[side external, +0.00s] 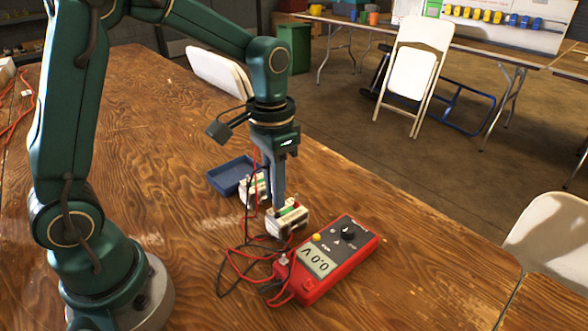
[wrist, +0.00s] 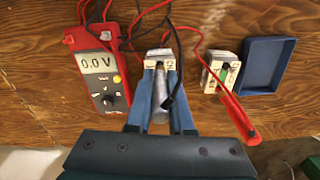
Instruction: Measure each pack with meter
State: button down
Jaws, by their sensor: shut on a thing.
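The red meter (side external: 328,262) lies on the wooden table and reads 0.0 V; it also shows in the wrist view (wrist: 100,80). One white pack (side external: 287,219) sits beside it, directly below my gripper (side external: 279,203). In the wrist view this pack (wrist: 161,57) is just beyond the fingertips (wrist: 161,75). My gripper is shut on a grey cylinder (wrist: 160,97); I cannot tell whether it touches the pack. A second white pack (wrist: 219,72) with a green stripe stands to the right. A red probe (wrist: 238,116) reaches toward this second pack.
A blue tray (side external: 233,176) stands by the second pack and appears in the wrist view (wrist: 267,64). Red and black leads (side external: 241,268) loop beside the meter and up past my gripper. The table's right side is mostly clear. White folding chairs (side external: 415,72) stand beyond the table.

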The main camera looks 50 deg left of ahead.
jog(key=shift+f, duration=0.3)
dwell(0.6)
jog(key=shift+c, duration=2)
grip_release()
jog(key=shift+r, duration=3.8)
